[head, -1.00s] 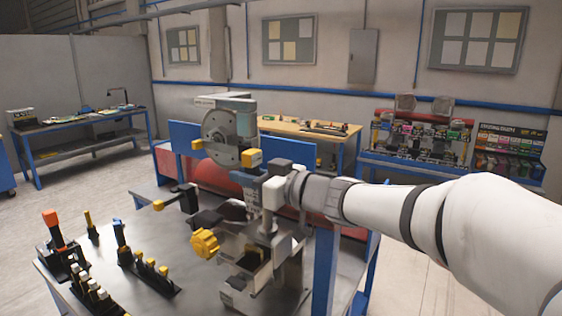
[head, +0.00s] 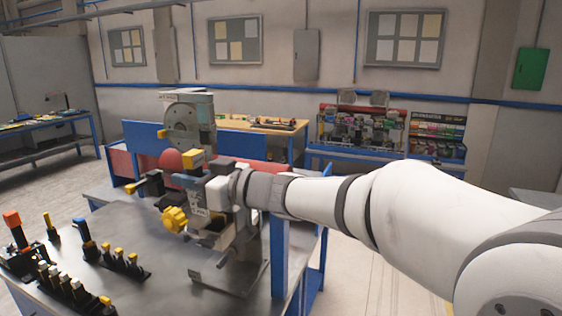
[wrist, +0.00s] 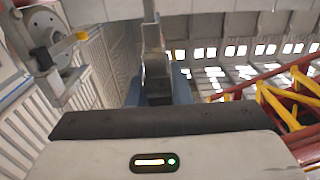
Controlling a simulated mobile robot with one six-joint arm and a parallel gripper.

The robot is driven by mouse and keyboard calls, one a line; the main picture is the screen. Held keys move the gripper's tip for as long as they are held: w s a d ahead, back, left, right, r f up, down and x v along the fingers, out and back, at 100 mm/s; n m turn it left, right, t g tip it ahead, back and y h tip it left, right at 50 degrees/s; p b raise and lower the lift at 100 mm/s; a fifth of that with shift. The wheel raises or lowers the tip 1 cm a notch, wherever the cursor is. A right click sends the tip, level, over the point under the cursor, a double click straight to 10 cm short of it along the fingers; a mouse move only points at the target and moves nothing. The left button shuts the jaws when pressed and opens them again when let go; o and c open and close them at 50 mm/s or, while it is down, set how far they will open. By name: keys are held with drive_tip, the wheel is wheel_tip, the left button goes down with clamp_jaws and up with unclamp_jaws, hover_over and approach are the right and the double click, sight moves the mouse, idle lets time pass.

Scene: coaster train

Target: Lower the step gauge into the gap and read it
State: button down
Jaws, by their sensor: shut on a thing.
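My gripper (head: 198,182) is at the bench fixture, beside its yellow knob (head: 175,219). It is shut on a pale grey piece with dark markings, which looks like the step gauge (head: 198,203), hanging below the jaws. In the wrist view a narrow metal piece (wrist: 155,65) stands upright ahead of my gripper body, between blue-grey parts. The gap is hidden behind the gripper and fixture, so I cannot tell whether the gauge is in it. The reading cannot be made out.
A grey machine with a round disc (head: 183,120) stands just behind the fixture. Racks of small yellow, white and orange-topped tools (head: 65,285) stand on the metal bench (head: 130,220) at left. A blue post (head: 279,257) rises at the bench's right. The bench's middle left is clear.

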drive_tip(key=w+d+f+m+t+h, duration=0.4)
drive_tip(key=d+f+m+h, duration=0.15)
drive_tip(key=d+f, duration=0.75)
drive_tip(key=w+d+f+m+t+h, duration=0.4)
drive_tip(key=d+f+h, duration=0.3)
drive_tip(key=f, duration=1.1)
drive_tip(key=w+d+f+m+t+h, duration=0.4)
drive_tip(key=d+f, duration=0.8)
drive_tip(key=f, duration=0.3)
wheel_tip(320, 180, down, 8)
drive_tip(key=b, duration=0.8)
drive_tip(key=shift+d+f+b, duration=0.15)
drive_tip(key=shift+b, duration=0.15)
drive_tip(key=shift+w, duration=0.15)
